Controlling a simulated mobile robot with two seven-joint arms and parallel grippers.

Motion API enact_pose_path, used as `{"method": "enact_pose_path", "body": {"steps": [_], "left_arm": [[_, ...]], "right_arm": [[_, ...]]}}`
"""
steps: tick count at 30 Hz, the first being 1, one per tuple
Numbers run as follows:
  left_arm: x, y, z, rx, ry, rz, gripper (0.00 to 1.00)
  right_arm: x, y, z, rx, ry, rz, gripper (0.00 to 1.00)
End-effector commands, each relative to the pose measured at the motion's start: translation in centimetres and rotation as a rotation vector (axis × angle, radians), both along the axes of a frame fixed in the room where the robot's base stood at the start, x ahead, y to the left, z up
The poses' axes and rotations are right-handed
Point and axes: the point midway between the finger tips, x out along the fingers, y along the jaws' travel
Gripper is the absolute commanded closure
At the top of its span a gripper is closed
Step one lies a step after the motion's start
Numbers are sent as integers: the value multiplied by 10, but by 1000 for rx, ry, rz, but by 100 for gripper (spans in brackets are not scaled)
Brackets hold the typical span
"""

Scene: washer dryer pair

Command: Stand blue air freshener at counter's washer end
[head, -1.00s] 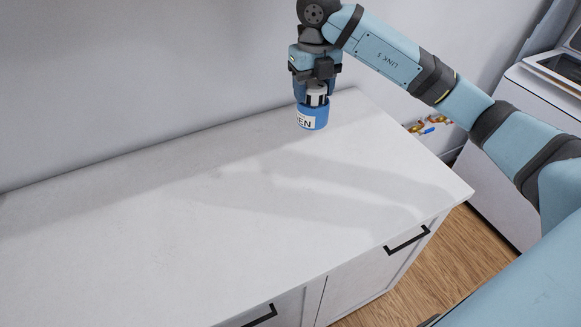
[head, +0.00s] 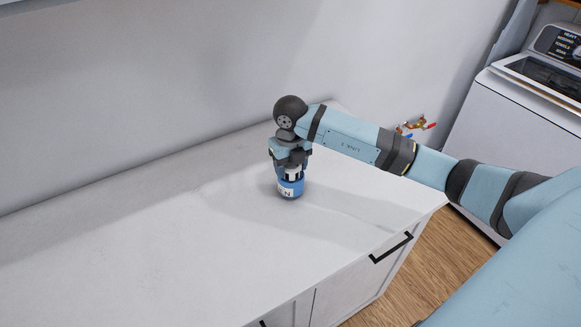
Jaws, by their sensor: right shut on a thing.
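The blue air freshener (head: 291,187), a short blue can with a white label and a pale top, is upright near the right end of the white counter (head: 150,240). My right gripper (head: 293,172) points down and is shut on its top. The can's base is at or just above the counter; I cannot tell whether it touches. The washer (head: 510,130), a white machine with a dark lid, stands beyond the counter's right end. My left gripper is not in view.
The counter top around the can is bare. A wall (head: 170,70) runs along its back edge. Red and blue valves (head: 415,126) show on the wall between counter and washer. Cabinet doors with black handles (head: 391,248) face the wooden floor (head: 420,255).

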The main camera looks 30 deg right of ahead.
Motion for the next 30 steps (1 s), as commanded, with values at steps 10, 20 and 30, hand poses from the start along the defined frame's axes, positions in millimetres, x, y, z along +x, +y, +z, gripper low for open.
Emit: {"method": "enact_pose_path", "body": {"steps": [10,20,30], "left_arm": [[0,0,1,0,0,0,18],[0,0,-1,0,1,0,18],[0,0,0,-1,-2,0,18]], "right_arm": [[0,0,-11,0,-1,-1,83],[0,0,-14,0,0,0,19],[1,0,1,0,-5,0,19]]}}
